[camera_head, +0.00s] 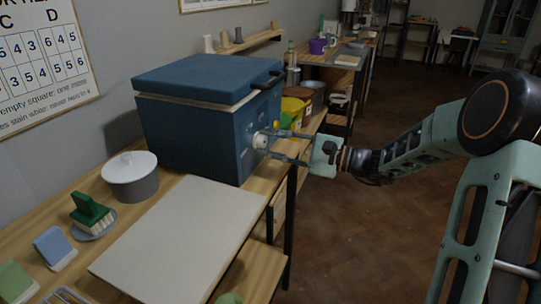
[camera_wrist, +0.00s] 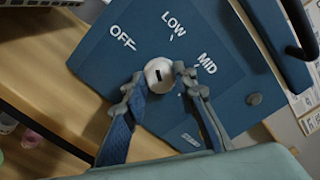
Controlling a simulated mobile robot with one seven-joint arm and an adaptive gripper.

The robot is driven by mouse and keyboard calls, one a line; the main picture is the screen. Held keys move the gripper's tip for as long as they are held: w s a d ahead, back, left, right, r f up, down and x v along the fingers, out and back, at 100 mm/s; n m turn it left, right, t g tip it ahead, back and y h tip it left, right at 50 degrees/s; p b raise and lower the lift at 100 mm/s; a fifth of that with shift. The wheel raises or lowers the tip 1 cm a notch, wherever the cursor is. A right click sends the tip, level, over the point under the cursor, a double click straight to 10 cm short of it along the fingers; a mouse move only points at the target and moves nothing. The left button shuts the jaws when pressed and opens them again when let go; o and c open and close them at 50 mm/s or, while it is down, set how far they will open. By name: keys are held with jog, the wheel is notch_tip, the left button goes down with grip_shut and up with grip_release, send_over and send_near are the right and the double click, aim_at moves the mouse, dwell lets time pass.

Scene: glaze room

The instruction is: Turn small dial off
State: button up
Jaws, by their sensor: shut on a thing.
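A white round dial (camera_wrist: 151,66) sits on the blue front panel of a kiln-like box (camera_wrist: 105,70). The words OFF, LOW and MID are printed around it. A short black mark shows on its face, running roughly up and down in the wrist view; I cannot tell which word it points to. My gripper (camera_wrist: 160,84) is shut on the dial, one finger on each side, touching or nearly touching its edge. In the head view my gripper (camera_head: 268,145) reaches the box (camera_head: 205,130) from the right, and the dial (camera_head: 259,141) shows between its fingertips.
A small grey knob (camera_wrist: 254,99) is on the same panel. A dark handle (camera_head: 265,80) juts from the lid. A yellow container (camera_head: 293,105) stands behind my gripper. A pale board (camera_head: 180,240), a lidded pot (camera_head: 131,180) and brushes lie on the bench. The floor at right is open.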

jog(key=n+b, duration=0.4)
jog(key=b, duration=0.1)
jog(key=shift+f, duration=0.35)
jog(key=shift+r+n+b, duration=0.15)
jog(key=shift+n+b, duration=0.65)
jog(key=shift+b, duration=0.3)
jog(key=shift+r, duration=0.1)
jog(key=o, duration=1.1)
jog(key=v, duration=1.2)
